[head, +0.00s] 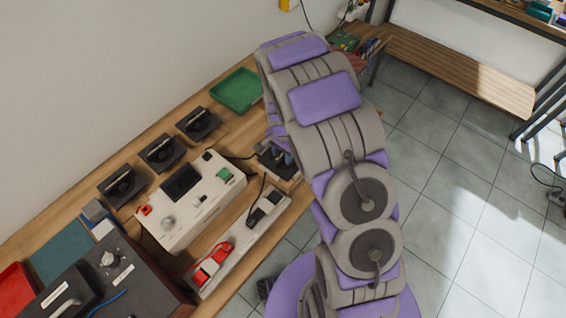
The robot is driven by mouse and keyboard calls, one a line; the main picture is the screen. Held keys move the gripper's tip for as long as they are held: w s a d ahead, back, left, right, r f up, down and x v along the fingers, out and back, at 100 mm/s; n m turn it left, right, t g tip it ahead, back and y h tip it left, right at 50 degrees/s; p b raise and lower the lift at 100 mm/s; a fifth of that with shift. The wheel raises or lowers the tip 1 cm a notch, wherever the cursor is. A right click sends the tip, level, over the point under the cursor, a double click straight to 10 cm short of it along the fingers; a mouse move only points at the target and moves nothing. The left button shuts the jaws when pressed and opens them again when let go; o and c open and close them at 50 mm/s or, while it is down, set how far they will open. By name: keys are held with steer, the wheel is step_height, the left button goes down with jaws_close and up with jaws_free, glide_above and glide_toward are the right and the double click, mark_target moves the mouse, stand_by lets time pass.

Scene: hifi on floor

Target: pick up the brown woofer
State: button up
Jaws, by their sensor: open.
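I cannot make out a brown woofer in the head view. My gripper is not clearly visible. My grey and purple arm rises through the middle of the picture and covers part of the bench and floor. Its far end bends away behind the upper links, so the jaws and anything near them are hidden.
A wooden bench (70,208) runs along the wall at left. It holds a white control box (190,200), several black units, a green tray (237,91) and a red tray (14,290). A slatted wooden bench (455,70) stands at top right.

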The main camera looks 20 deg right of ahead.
steer(key=shift+a, duration=0.1)
steer(key=shift+d, duration=0.6)
steer(key=shift+a+f, duration=0.15)
steer(key=shift+a, duration=0.25)
steer(key=c, duration=0.3)
steer(key=shift+d, duration=0.15)
jaws_close()
stand_by(0.4)
